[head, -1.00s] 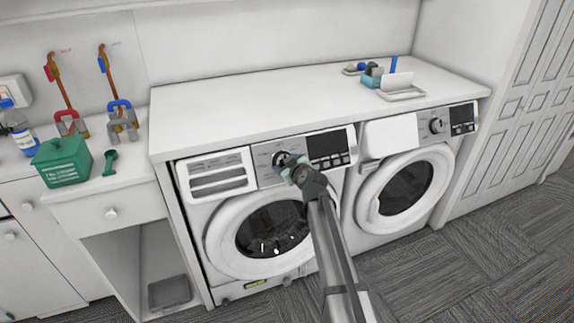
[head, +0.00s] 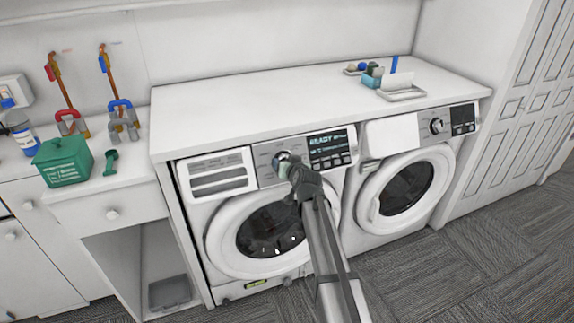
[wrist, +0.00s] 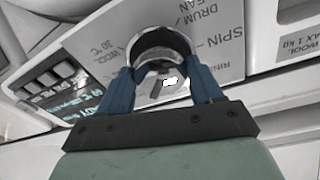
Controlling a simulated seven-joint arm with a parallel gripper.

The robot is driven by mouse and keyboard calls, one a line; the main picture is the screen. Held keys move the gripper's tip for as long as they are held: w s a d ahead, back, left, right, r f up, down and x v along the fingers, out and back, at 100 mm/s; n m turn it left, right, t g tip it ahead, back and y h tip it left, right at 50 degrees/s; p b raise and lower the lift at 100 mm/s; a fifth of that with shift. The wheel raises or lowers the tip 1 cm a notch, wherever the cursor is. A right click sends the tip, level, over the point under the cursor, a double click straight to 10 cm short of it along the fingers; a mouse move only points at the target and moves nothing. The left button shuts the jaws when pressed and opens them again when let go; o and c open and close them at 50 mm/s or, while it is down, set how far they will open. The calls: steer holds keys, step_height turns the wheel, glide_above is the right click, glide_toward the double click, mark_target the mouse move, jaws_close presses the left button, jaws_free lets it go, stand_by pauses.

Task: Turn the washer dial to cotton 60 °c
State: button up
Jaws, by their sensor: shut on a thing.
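The left washer's dial (head: 283,158) sits on its grey control panel, left of a display (head: 327,147) that is lit and reads "READY". In the wrist view the round metal dial (wrist: 160,42) lies between the two blue fingers of my gripper (wrist: 163,78), which is shut on it. Printed labels around the dial include "SPIN", "DRUM CLEAN" and "WOOL 30 °C". The lit display (wrist: 85,105) also shows there, at an angle. In the head view my gripper (head: 287,166) and arm cover part of the dial. Which label the dial points to cannot be told.
The right washer (head: 405,185) stands beside the left one under a white countertop (head: 250,105). A green box (head: 62,162) and a bottle (head: 22,135) are on the left counter. A tray with small items (head: 400,93) lies at the counter's back right. The carpet in front is clear.

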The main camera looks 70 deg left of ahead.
steer(key=shift+m, duration=0.4)
steer(key=o, duration=1.1)
steer(key=shift+c, duration=0.2)
steer(key=shift+d, duration=0.1)
steer(key=v, duration=1.3)
steer(key=shift+d+r, duration=0.2)
steer(key=shift+d, duration=0.05)
